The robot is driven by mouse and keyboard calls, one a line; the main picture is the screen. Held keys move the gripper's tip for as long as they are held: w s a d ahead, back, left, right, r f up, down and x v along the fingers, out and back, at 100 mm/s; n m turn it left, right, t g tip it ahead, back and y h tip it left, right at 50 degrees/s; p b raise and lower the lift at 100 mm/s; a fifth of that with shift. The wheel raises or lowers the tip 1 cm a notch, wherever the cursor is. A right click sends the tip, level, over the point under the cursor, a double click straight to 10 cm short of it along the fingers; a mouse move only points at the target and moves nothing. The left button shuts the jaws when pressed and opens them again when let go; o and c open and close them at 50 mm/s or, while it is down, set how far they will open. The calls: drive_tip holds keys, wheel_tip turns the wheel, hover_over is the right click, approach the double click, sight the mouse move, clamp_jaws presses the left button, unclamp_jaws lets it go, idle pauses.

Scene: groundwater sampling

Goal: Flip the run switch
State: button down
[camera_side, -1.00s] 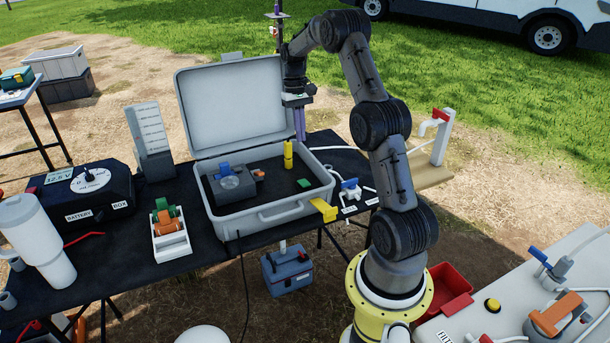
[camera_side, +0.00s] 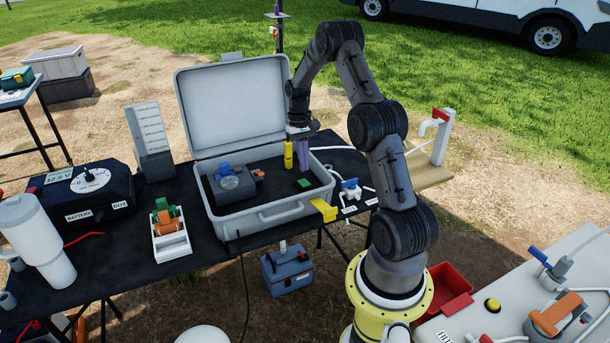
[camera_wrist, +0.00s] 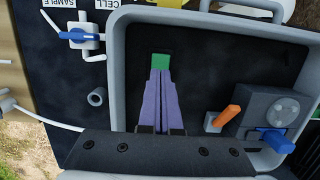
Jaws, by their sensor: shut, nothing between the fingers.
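No label marks a run switch in these views, so I cannot tell for certain which part it is. A small green block (camera_side: 304,183) lies on the dark floor of the open grey case (camera_side: 262,220), on its right side. It also shows in the wrist view (camera_wrist: 160,61), just beyond my fingertips. My gripper (camera_side: 304,171) has its purple fingers shut and empty, pointing down above the block; contact cannot be told. An orange lever (camera_wrist: 228,118) stands on a small grey base beside a grey pump-like unit with a blue handle (camera_wrist: 276,141).
A yellow post (camera_side: 288,155) stands in the case left of my fingers. The raised lid (camera_side: 235,105) is behind. A blue-handled valve (camera_side: 350,184) sits right of the case. A yellow piece (camera_side: 323,210) juts from the front rim.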

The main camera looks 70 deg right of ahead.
sight(304, 182)
drive_tip(key=shift+s+a+f, duration=0.15)
drive_tip(key=shift+f, duration=0.95)
drive_tip(key=shift+s+a+f, duration=0.15)
drive_tip(key=shift+f, duration=0.9)
drive_tip(key=shift+s+a+f+t+h, duration=0.4)
drive_tip(key=shift+f+t+h, duration=0.15)
drive_tip(key=shift+t+h, duration=0.15)
drive_tip(key=shift+f, duration=0.15)
drive_tip(key=shift+w+d, duration=0.7)
drive_tip(key=shift+r, duration=0.25)
wheel_tip(304, 182, up, 15)
drive_tip(key=shift+f, duration=0.2)
